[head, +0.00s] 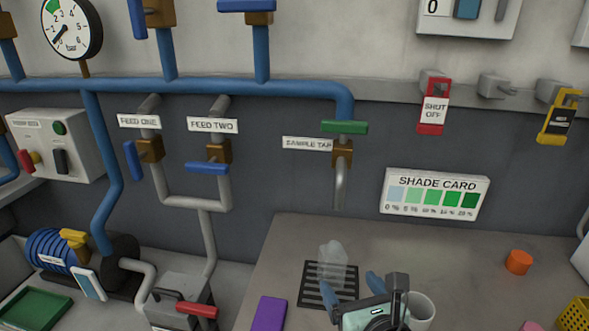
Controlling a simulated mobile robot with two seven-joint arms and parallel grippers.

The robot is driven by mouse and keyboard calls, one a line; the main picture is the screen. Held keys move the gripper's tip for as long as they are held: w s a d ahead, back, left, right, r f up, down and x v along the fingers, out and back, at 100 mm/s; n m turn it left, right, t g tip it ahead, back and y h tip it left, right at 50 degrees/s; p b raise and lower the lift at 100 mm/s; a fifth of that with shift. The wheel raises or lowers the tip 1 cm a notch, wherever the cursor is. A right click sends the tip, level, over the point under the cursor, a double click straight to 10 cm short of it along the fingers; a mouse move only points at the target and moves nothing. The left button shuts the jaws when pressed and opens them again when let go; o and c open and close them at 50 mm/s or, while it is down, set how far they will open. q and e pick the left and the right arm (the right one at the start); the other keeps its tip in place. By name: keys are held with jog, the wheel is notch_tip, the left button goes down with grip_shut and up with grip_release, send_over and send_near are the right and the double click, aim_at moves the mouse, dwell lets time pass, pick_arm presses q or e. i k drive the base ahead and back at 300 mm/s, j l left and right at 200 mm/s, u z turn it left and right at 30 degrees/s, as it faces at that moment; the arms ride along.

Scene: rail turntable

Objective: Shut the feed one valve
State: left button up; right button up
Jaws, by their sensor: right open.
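The feed one valve (150,150) is a brass body on a grey pipe under the FEED ONE label (139,122). Its blue handle (132,160) stands upright, roughly in line with the pipe. Beside it, the feed two valve (219,151) has its blue handle (207,168) lying level across the pipe. My right gripper (350,285) is at the bottom right of centre, over the bench, with its blue fingertips apart. It is open and well away from the feed one valve, below and to its right. My left gripper is not in view.
A clear cup (333,258) stands on a black grate (317,292) by my right gripper, with a white mug (421,308) to its right. A sample tap (342,152) with a green handle hangs above the bench. A control box (75,140) is left of feed one.

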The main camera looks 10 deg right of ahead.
aim_at(134, 160)
jog(key=k+l, duration=0.1)
jog(key=k, duration=0.9)
